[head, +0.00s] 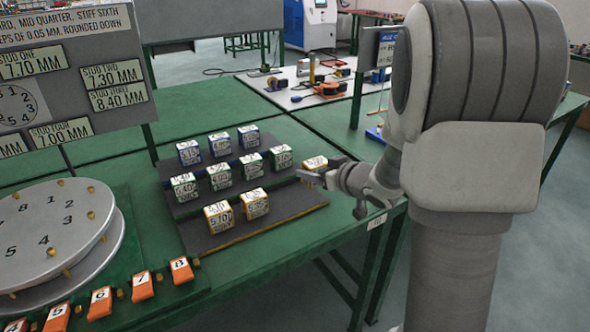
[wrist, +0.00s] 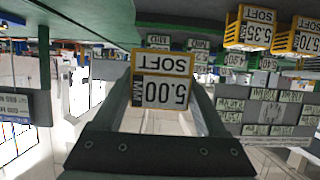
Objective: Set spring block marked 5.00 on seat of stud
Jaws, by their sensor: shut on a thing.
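My gripper (head: 313,177) is shut on the spring block marked 5.00 (head: 315,163), at the right end of the block rack. In the wrist view the block (wrist: 163,82) appears upside down between the fingers, with yellow edges and the words SOFT and 5.00 MM. It looks clear of the rack. The large round silver plate (head: 30,235) stands at the far left, with numbers on top and small brass studs around it. My gripper is well to the right of it. Which stud is meant, and its seat, I cannot tell.
Orange numbered tags (head: 141,286) line the plate's front. A grey board (head: 62,75) with stud readings stands behind the plate. Green table (head: 240,270) is bare in front.

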